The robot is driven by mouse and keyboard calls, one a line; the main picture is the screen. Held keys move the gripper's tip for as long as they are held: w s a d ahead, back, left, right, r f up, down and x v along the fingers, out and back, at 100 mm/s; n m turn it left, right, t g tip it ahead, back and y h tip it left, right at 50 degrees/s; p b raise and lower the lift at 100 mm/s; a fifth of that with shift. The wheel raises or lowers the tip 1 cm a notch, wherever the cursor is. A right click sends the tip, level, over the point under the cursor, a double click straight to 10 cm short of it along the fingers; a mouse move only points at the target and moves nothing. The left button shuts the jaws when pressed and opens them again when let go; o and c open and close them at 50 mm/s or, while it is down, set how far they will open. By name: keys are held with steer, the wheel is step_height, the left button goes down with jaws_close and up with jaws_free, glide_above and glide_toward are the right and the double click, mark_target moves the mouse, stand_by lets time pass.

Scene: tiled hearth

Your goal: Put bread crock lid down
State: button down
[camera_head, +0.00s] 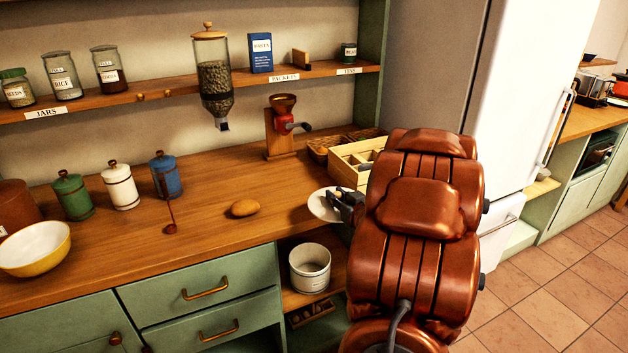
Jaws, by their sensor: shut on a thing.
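My gripper (346,206) is shut on a pale round lid (322,206) at the right front of the wooden counter. The lid shows as a light disc left of the fingers; part of it is hidden behind them. I cannot tell whether it touches the counter or is held above it. A white open-topped crock (310,281) with small lettering stands upright on the lower shelf, below the lid and slightly left of it. My copper-coloured arm hides what lies right of the gripper.
The counter (255,180) has bare wood around a loaf-like item (245,208) and a dark red spoon-like tool (171,228). A wooden divided box (350,160) stands behind the gripper. A grinder (283,127), canisters (121,187) and a yellow bowl (36,249) stand farther left.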

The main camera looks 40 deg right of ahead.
steer(key=shift+w+d+p, duration=0.35)
steer(key=shift+w+p, duration=0.25)
steer(key=shift+p, duration=0.1)
steer(key=shift+w+p, duration=0.65)
steer(key=shift+p, duration=0.05)
steer(key=p+x, duration=0.2)
steer(key=x, duration=0.9)
steer(key=shift+s+d+r, duration=0.1)
steer(key=shift+d+r, duration=0.05)
steer(key=shift+r, duration=0.05)
steer(key=shift+f+p, duration=0.5)
steer(key=shift+f, duration=1.2)
steer(key=shift+f, duration=0.15)
steer(key=c, duration=1)
jaws_free()
steer(key=shift+c, duration=0.2)
steer(key=shift+s, duration=0.1)
